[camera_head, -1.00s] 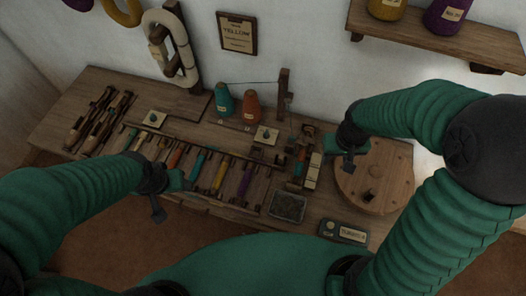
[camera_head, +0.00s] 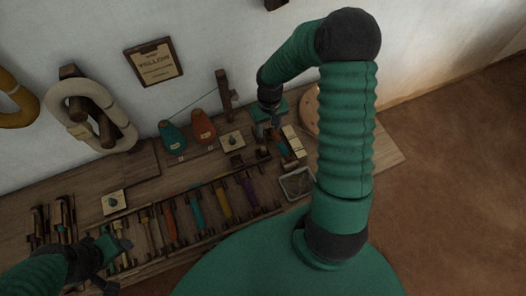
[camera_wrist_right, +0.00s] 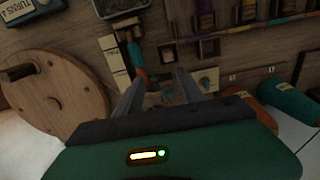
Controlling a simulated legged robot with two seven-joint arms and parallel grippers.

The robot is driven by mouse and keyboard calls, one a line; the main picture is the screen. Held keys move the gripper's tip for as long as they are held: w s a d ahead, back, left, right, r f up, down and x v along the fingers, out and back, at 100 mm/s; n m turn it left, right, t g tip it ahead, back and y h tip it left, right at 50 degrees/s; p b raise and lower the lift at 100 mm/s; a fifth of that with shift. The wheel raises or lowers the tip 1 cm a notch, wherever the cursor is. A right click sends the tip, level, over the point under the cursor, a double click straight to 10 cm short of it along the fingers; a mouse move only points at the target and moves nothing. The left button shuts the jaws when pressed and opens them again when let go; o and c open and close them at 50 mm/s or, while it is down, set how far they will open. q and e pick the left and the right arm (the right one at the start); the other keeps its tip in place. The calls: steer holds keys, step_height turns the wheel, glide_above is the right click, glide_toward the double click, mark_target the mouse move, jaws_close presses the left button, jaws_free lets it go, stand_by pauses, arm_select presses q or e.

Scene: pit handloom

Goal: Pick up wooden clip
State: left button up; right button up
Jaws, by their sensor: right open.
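My right gripper (camera_head: 275,122) is over the back right part of the table, near a cluster of small wooden pieces. In the right wrist view its two fingers (camera_wrist_right: 158,88) are apart with nothing held between them. Small brown wooden pieces (camera_wrist_right: 168,97) lie on the table beyond and between the fingers. The wooden clip may be among them, but I cannot tell which piece it is. Head-view detail there is partly hidden by my right gripper. My left gripper (camera_head: 115,262) is above the table's front left part; its jaw opening is unclear.
A rack of coloured bobbins (camera_head: 195,210) lies left of my right gripper. Teal (camera_head: 173,137) and orange (camera_head: 202,125) cones stand behind. A round wooden disc (camera_wrist_right: 55,95) and pale blocks (camera_wrist_right: 112,55) are close to my right gripper. A grey tray (camera_head: 297,185) lies in front.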

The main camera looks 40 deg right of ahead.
glide_above(264, 148)
steer(key=f, duration=0.4)
steer(key=shift+w+d+f, duration=0.15)
steer(key=shift+d+f, duration=0.05)
steer(key=shift+d, duration=0.15)
steer(key=shift+a+f+b, duration=0.4)
steer(key=shift+a+f, duration=0.5)
steer(key=shift+f, duration=0.3)
steer(key=f, duration=0.2)
steer(key=d+f, duration=0.1)
steer(key=f, duration=0.1)
steer(key=shift+d+f, duration=0.2)
steer(key=shift+f, duration=0.1)
steer(key=shift+d+f, duration=0.2)
steer(key=shift+a+r, duration=0.25)
steer(key=shift+a, duration=0.2)
steer(key=c, duration=0.3)
steer(key=shift+a+r, duration=0.1)
steer(key=shift+a, duration=0.2)
steer(key=c, duration=0.5)
jaws_close()
arm_select(q)
steer(key=shift+s+a+f, duration=0.1)
steer(key=shift+a+f, duration=0.75)
steer(key=shift+f, duration=0.05)
arm_select(e)
steer(key=shift+d, duration=0.45)
